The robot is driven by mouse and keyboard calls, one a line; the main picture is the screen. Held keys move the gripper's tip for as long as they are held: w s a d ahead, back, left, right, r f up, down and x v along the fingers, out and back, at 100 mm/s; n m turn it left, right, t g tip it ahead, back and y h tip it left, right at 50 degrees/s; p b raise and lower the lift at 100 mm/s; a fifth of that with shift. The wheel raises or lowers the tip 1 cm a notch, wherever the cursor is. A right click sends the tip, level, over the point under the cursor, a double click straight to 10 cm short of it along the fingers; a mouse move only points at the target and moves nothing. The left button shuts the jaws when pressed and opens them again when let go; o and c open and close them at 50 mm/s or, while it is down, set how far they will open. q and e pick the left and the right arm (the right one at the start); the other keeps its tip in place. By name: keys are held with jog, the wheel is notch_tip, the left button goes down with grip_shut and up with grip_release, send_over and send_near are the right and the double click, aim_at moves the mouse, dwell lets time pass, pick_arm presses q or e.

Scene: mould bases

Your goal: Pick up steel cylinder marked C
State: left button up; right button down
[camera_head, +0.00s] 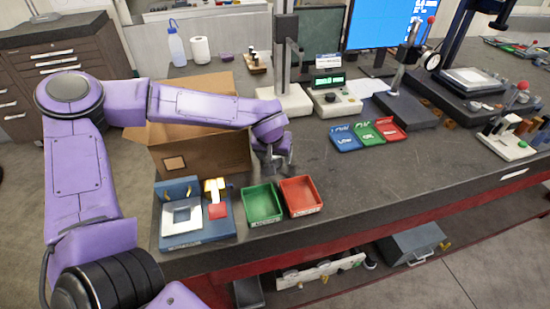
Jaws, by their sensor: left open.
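I cannot make out a steel cylinder marked C in the head view; no letter C is legible. My left gripper (275,163) is open above the dark bench, just behind the green tray (262,204) and the red tray (301,195). Its fingers point down, and nothing can be seen held between them. My left forearm crosses in front of the cardboard box and hides part of it. My right gripper is not in view.
An open cardboard box (200,158) stands left of the gripper. A blue fixture (190,240) sits at the front left corner. A measuring stand (285,101) and a display unit (333,102) stand behind. Blue, green and red trays (368,135) lie right. Mid-bench is clear.

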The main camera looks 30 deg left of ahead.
pick_arm(q)
jog(key=c, duration=1.2)
jog(key=shift+r, duration=0.1)
grip_shut()
jog(key=shift+r, duration=0.1)
